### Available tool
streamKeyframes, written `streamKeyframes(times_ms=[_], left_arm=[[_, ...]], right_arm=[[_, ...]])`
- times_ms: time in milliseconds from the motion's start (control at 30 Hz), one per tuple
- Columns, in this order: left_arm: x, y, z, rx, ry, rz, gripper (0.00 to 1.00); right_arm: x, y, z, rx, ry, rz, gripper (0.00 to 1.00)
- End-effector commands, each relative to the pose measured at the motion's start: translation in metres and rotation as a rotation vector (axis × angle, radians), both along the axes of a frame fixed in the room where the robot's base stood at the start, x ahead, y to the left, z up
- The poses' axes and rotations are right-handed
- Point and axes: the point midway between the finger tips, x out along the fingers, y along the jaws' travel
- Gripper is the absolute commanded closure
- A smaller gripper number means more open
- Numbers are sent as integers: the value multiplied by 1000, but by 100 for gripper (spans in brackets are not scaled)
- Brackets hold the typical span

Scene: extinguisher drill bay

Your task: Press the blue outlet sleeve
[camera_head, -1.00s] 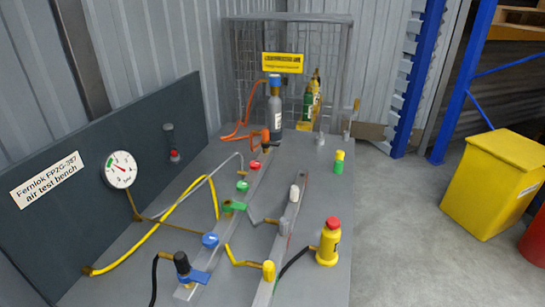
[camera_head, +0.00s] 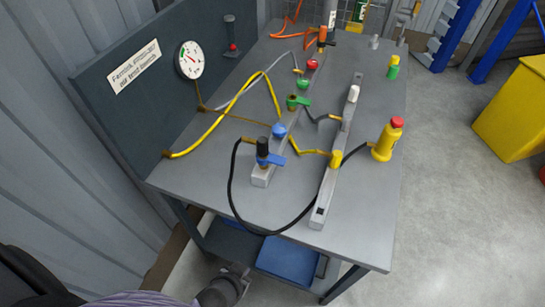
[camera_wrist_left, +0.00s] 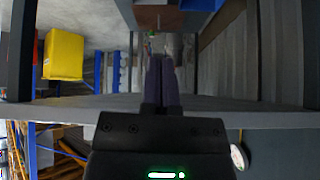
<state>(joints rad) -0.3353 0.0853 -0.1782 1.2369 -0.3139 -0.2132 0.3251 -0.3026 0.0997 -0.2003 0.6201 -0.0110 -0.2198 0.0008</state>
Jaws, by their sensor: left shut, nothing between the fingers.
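In the head view part of my arm (camera_head: 222,288) shows at the bottom, below the bench front, but fingertips are not discernible. My right gripper is not in view.
The grey bench (camera_head: 350,240) carries a yellow hose (camera_head: 225,112), a black hose looping over its front edge, a second rail and a yellow bottle (camera_head: 386,140). The gauge board (camera_head: 140,85) stands at left. A blue bin (camera_head: 288,257) is underneath.

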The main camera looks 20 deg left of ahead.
Motion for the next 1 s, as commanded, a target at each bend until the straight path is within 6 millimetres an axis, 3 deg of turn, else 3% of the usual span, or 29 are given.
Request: streamKeyframes(times_ms=[167, 233, 300, 433, 600, 867, 1000], left_arm=[[59, -7, 83, -38, -242, 30, 100], [82, -9, 125, -57, -357, 45, 100], [99, -10, 167, -74, -465, 60, 100], [115, -9, 223, -101, -606, 79, 100], [120, -9, 246, -113, -666, 88, 100], [121, -9, 245, -113, -665, 87, 100], [133, -9, 241, -111, -667, 87, 100]], right_arm=[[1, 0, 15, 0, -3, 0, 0], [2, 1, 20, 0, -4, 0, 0], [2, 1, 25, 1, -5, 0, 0], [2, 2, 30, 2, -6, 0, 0], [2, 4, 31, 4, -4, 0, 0], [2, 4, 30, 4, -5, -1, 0], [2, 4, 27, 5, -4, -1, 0]])
